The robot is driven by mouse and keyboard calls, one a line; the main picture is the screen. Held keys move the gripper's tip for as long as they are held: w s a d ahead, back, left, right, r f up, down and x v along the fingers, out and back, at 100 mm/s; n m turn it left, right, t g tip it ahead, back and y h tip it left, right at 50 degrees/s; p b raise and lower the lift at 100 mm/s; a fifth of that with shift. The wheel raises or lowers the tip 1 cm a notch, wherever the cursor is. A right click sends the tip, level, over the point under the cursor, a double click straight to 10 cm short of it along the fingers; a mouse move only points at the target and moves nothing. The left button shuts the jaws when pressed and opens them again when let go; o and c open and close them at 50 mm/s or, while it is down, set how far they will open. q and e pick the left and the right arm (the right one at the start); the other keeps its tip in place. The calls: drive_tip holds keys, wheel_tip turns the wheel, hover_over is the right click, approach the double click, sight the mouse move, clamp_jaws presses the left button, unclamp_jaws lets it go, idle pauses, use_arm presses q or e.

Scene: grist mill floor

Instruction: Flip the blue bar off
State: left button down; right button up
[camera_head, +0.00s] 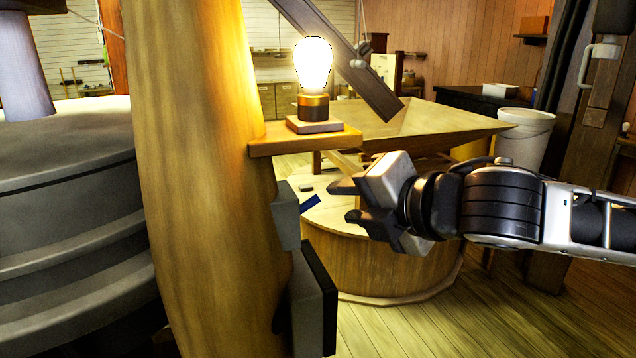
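The blue bar (310,203) is a short lever that sticks out to the right from a grey switch box (287,215) on the side of a wooden post. It slants slightly upward toward its free end. A light bulb (313,62) on a small wooden shelf above it glows bright. My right gripper (346,201) comes in from the right with its fingers apart and nothing between them. Its fingertips point left at the bar, and a small gap shows between them and the bar's end. My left gripper is not in view.
The thick wooden post (195,180) fills the left middle, with a black box (315,305) below the switch. A grey round millstone (70,220) stands at the left. A round wooden casing (390,272) is behind my gripper. A white bucket (527,137) stands farther back.

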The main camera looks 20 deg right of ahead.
sight(315, 202)
drive_tip(key=x, duration=0.8)
drive_tip(key=shift+w+f, duration=0.15)
drive_tip(key=shift+c, duration=0.3)
clamp_jaws()
